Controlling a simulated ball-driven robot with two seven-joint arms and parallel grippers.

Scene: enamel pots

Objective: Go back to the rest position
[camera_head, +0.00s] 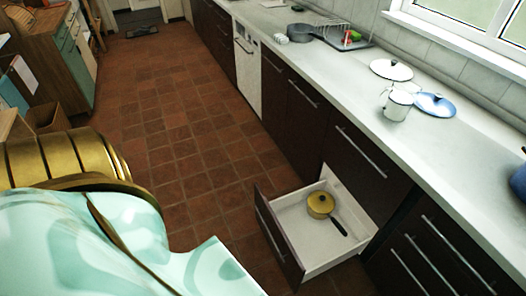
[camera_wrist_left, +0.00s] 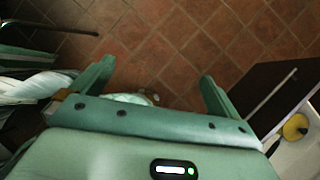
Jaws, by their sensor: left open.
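My left gripper (camera_wrist_left: 157,80) shows in the left wrist view with its two green fingers spread wide apart. Nothing is held between them, and tiled floor shows beyond. In the head view my left arm fills the lower left, and the gripper's fingers do not show there. My right gripper is in neither view. A yellow pan with a dark handle (camera_head: 320,205) sits inside the open white drawer (camera_head: 290,238). The pan also shows at the right edge of the left wrist view (camera_wrist_left: 295,127), apart from the gripper.
The open drawer juts into the tiled floor (camera_head: 180,130), which is clear along the aisle. On the counter (camera_head: 345,85) stand a white pot (camera_head: 397,105), a white lid (camera_head: 391,69), a blue lid (camera_head: 436,104), and a grey pot (camera_head: 300,33) beside a dish rack (camera_head: 338,33).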

